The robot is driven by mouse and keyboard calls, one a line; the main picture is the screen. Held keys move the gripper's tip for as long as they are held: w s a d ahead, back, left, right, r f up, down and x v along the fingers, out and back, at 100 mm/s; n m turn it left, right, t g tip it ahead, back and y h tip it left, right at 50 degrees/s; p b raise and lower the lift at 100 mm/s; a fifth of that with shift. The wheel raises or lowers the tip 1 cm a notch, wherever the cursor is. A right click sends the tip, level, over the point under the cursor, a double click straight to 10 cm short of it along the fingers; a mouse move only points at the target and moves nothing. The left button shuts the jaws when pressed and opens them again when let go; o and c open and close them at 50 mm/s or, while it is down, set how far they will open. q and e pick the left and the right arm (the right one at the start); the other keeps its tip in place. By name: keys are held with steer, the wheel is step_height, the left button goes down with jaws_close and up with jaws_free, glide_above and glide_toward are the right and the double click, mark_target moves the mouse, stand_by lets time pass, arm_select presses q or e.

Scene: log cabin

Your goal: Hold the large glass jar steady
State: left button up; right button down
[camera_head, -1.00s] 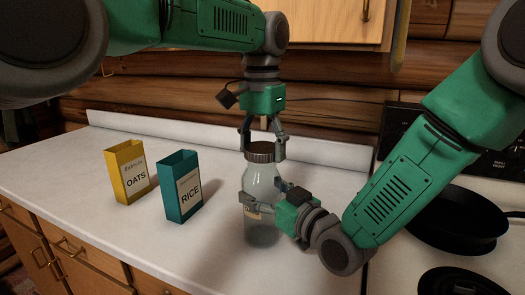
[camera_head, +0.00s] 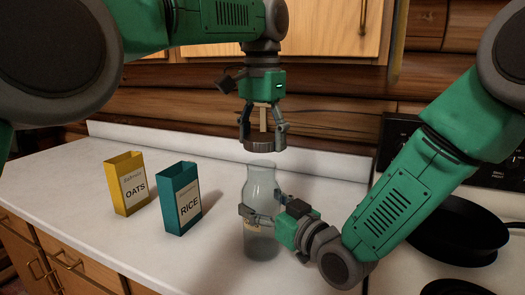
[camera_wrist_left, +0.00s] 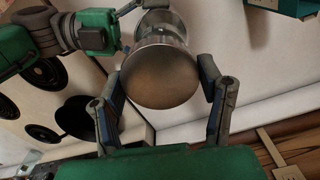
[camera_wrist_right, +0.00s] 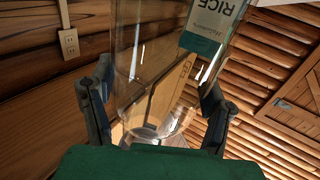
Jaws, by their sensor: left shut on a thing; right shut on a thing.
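The large glass jar (camera_head: 260,185) stands upright on the white counter with its mouth uncovered. My right gripper (camera_head: 262,216) is shut around the jar's body from the right side. In the right wrist view the clear jar (camera_wrist_right: 150,70) fills the space between the fingers. My left gripper (camera_head: 262,140) is above the jar, shut on the dark round lid (camera_head: 262,146), which is held apart from the jar's mouth. In the left wrist view the lid (camera_wrist_left: 160,77) sits between the fingers.
A yellow oats box (camera_head: 127,185) and a teal rice box (camera_head: 179,200) stand open-topped on the counter (camera_head: 100,240) to the left of the jar. A stove with a black pan (camera_head: 455,225) is at the right. Counter around the boxes is clear.

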stand_by(0.3)
steer(key=shift+c, duration=0.6)
jaws_free()
